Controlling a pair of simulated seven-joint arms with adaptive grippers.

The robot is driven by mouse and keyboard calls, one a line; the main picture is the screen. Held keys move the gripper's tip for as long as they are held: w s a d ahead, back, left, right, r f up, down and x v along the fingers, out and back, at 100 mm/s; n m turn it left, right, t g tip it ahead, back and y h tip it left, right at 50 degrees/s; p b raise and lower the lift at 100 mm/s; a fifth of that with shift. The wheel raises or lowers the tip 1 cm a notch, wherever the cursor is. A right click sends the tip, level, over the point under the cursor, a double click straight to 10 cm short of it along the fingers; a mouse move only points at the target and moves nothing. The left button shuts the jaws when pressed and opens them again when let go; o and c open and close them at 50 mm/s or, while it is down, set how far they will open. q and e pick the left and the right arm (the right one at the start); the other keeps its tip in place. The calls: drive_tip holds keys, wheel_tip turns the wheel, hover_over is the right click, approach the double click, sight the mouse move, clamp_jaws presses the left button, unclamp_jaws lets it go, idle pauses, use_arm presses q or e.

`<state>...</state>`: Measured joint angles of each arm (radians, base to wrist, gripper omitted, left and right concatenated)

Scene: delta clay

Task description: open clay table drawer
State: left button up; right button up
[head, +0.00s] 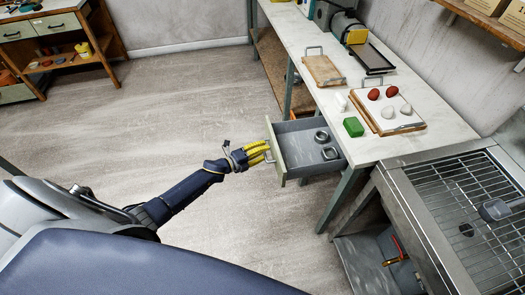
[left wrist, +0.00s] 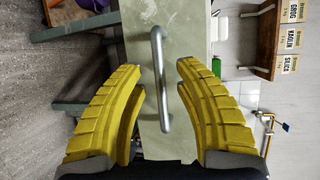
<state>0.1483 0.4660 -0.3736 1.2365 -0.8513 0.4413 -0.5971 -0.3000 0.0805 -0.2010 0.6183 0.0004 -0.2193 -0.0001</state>
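The clay table (head: 300,35) runs along the wall on the right of the head view. Its grey drawer (head: 298,163) stands pulled out, with the inside showing and two dark ring-shaped things (head: 330,153) in it. My left gripper (head: 267,151) is at the drawer's outer front. In the left wrist view, the metal bar handle (left wrist: 159,80) on the pale green drawer front (left wrist: 183,40) lies between its yellow fingers. The fingers (left wrist: 159,66) are spread, with a gap visible on both sides of the bar. My right gripper is not in view.
On the table are a green block (head: 353,127), a board with red and white lumps (head: 378,120), and a wooden board (head: 323,70). A metal grate unit (head: 455,190) adjoins on the right. The floor (head: 190,110) left of the drawer is clear.

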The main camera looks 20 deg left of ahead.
use_arm(q)
drive_tip(key=v, duration=1.2)
drive_tip(key=shift+a, duration=0.1)
